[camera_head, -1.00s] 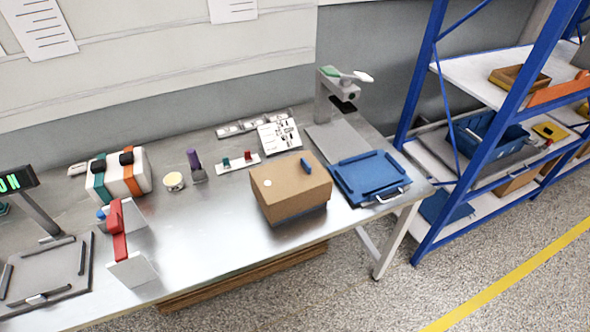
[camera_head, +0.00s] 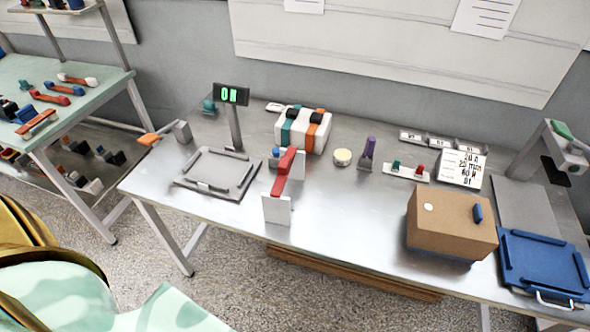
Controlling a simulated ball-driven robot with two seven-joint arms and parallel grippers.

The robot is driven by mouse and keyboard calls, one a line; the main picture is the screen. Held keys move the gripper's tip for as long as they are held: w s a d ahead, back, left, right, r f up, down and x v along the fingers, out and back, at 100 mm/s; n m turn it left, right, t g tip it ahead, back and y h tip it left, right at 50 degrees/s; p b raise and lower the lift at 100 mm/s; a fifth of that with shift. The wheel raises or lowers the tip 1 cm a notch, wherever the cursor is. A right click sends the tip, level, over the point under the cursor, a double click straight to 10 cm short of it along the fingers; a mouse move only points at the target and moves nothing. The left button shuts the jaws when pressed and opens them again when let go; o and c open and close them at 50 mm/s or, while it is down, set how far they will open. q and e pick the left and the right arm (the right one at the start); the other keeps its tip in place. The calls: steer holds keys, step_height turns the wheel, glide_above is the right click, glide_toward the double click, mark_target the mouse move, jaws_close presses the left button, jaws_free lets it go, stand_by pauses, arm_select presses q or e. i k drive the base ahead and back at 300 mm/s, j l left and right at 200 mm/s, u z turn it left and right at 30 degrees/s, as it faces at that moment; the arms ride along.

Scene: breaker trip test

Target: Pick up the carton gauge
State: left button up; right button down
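The carton gauge appears to be the red bar (camera_head: 284,172) joining two white upright plates, the near one (camera_head: 277,211) and a far one partly hidden behind the bar. It stands on the steel table, left of the brown carton (camera_head: 450,222) and right of the grey framed plate (camera_head: 218,172). Neither of my grippers shows in the view.
The steel table (camera_head: 340,215) has bare room between gauge and carton. A strapped white box (camera_head: 303,129) stands just behind the gauge. A display post (camera_head: 234,120) stands to the left, a blue tray (camera_head: 543,264) at the right. A green-topped table (camera_head: 60,75) is far left.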

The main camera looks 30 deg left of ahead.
mark_target(275, 208)
steer(key=u, duration=1.05)
steer(key=j+z, duration=0.15)
